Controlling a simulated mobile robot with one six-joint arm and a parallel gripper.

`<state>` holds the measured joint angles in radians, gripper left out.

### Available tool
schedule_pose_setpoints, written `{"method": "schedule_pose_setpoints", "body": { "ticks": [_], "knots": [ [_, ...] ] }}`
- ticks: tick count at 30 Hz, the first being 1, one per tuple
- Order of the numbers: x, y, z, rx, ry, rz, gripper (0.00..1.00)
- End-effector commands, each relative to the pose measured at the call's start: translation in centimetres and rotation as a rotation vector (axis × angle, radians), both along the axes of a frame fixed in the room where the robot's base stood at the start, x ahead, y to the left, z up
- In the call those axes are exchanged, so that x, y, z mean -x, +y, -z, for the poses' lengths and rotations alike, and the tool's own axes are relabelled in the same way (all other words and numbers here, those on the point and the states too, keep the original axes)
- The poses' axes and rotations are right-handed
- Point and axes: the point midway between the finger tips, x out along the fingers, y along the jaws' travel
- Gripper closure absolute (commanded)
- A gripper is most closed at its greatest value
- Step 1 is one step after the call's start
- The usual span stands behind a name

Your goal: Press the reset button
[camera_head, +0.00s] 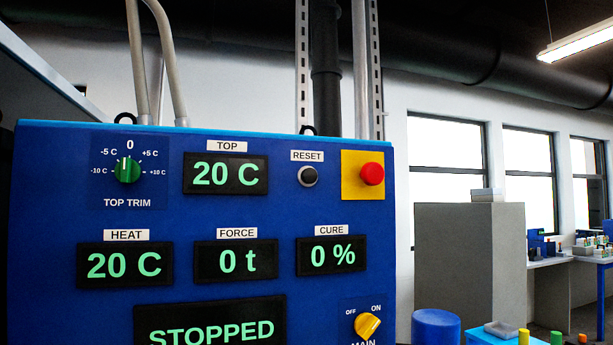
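The reset button (308,176) is a small dark round button with a light ring, under a white RESET label, on the upper right part of a blue control panel (50,215). Nothing covers it or touches it. My gripper does not show in this view.
A red mushroom button (372,174) on a yellow plate sits just right of the reset button. A green TOP TRIM knob (127,170) points to 0. A yellow MAIN switch (367,325) is low right. The main display (211,331) reads STOPPED. A grey block (455,260) stands beyond.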

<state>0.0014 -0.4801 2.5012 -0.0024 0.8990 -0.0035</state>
Motion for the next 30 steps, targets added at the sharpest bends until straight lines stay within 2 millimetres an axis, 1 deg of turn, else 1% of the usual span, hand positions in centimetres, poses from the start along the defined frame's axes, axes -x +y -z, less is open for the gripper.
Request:
{"method": "schedule_pose_setpoints", "body": {
  "ticks": [1, 2, 20, 30],
  "knots": [
    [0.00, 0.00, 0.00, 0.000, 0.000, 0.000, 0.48],
    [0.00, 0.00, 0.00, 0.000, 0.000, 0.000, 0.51],
    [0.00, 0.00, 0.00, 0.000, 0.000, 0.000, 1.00],
    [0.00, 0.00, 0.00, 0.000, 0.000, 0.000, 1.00]
  ]
}}
